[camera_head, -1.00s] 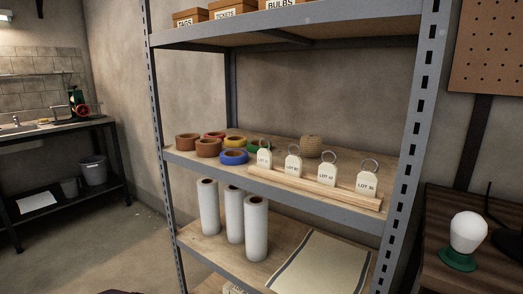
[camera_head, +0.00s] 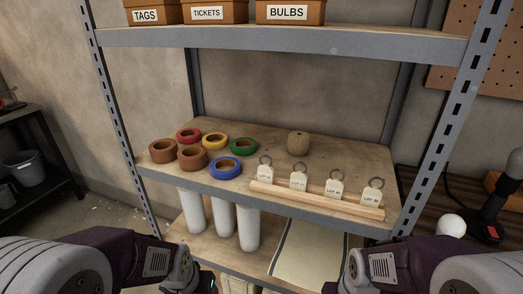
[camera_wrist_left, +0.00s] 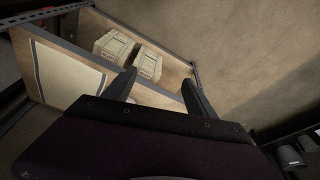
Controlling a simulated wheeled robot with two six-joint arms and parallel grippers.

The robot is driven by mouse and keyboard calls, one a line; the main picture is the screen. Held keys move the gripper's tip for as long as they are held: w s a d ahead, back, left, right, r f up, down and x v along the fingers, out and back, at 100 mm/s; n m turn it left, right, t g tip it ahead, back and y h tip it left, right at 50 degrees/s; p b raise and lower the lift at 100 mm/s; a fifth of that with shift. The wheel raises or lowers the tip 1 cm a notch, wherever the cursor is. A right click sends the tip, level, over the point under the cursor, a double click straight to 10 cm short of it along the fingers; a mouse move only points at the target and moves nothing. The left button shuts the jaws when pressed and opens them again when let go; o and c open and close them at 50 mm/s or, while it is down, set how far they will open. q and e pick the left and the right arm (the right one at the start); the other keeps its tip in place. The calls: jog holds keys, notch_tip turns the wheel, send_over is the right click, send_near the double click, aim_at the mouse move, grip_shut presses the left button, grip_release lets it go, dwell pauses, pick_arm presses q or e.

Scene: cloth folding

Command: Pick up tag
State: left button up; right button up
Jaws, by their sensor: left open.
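Several cream tags with metal rings stand upright in a row in a slotted wooden strip (camera_head: 314,200) at the front of the middle shelf. In the head view they run left to right: a leftmost tag (camera_head: 264,176), a second tag (camera_head: 298,181), a third tag (camera_head: 334,188) and a rightmost tag (camera_head: 372,196). Each bears a "LOT" label; the numbers are too small to read surely. My left gripper (camera_wrist_left: 158,88) is open and empty in the left wrist view, with crates beyond its fingers. My arms reach in low at both sides of the head view; the right gripper's fingers are out of frame.
Tape rolls (camera_head: 193,158) and a twine ball (camera_head: 298,142) sit on the middle shelf (camera_head: 330,160). Labelled boxes (camera_head: 290,12) stand above. Metal posts (camera_head: 448,110) bound the sides.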

pick_arm(q)
jog(key=w+d+r+t+p, duration=0.2)
jog(key=w+r+p, duration=0.2)
jog(key=r+p, duration=0.5)
jog(key=m+t+h+p, duration=0.3)
jog(key=t+h+p, duration=0.1)
jog(key=t, duration=0.4)
send_near(269, 167)
jog(key=w+f, duration=0.3)
jog(key=w, duration=0.1)
jog(key=shift+f, duration=0.2)
jog(key=shift+w+d+r, duration=0.2)
jog(key=shift+r, duration=0.1)
jog(key=x, duration=0.9)
jog(key=shift+f, duration=0.2)
jog(key=shift+r, duration=0.1)
jog(key=c, duration=1.4)
jog(key=shift+m, duration=0.3)
notch_tip(269, 167, up, 18)
jog(key=p, duration=0.4)
jog(key=shift+s, duration=0.1)
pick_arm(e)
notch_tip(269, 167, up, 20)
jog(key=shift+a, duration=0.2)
